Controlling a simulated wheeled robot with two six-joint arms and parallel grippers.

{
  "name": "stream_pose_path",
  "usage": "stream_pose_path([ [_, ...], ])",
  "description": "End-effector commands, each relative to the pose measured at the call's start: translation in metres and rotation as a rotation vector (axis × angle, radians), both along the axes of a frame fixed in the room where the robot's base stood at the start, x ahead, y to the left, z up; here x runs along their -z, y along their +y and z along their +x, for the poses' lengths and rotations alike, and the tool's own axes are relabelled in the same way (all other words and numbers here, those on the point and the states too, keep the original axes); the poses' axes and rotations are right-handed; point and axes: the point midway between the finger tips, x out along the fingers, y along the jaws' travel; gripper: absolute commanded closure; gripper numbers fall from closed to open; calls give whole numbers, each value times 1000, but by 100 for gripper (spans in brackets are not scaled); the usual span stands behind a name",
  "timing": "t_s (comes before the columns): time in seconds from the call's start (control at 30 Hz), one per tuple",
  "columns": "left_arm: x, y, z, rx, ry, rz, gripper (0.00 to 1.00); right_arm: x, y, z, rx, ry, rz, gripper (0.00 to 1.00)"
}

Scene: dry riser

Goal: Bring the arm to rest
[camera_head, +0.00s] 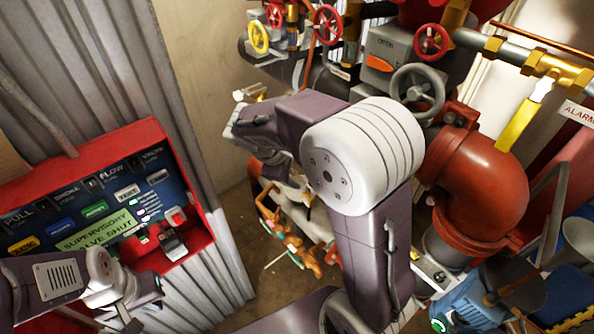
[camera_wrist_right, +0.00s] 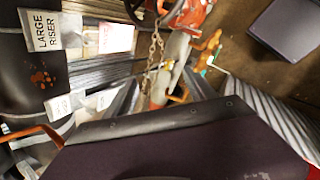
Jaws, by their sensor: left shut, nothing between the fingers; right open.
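My right arm crosses the middle of the head view, with a large white joint in front of the pipework. Its gripper (camera_head: 268,145) is at the far left end of the arm, partly hidden by the arm's own links. It is open, and I see nothing held in it. The right wrist view shows no clear fingertips; a dark purple surface fills its bottom. My left arm comes in at the lower left. Its gripper (camera_head: 143,290) is shut and empty, low in front of the red-framed alarm panel (camera_head: 205,215), whose screen reads "SUPERVISORY VALVE SHUT".
A thick red pipe elbow (camera_head: 485,195) stands close to the right of my right arm. Red and yellow handwheels and a grey handwheel (camera_head: 418,88) are behind it. A chain (camera_wrist_right: 155,48) hangs in the right wrist view. Blue equipment (camera_head: 470,300) stands at lower right. Some floor shows between.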

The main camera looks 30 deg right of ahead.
Motion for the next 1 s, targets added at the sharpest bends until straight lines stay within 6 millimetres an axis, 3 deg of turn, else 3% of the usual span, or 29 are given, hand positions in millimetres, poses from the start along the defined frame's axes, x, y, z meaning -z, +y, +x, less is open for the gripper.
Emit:
stream_pose_path([
  [0.4,0,0,0,0,0,0,100,0,0,0,0,0,0,36],
  [0.47,8,0,0,0,0,0,100,7,-5,-1,13,-2,0,36],
  [0.53,29,0,0,0,0,0,100,27,-22,-13,63,-1,5,36],
  [0.6,43,0,0,0,0,0,100,62,-24,-46,140,46,76,36],
  [0.7,59,0,0,0,0,0,100,118,-5,-94,303,66,259,36],
  [0.8,67,0,0,0,0,0,100,158,25,-130,507,38,442,36],
  [0.9,62,0,0,0,0,0,100,173,51,-145,692,-21,573,36],
  [1.0,61,0,0,0,0,0,100,174,57,-133,761,-90,627,36],
])
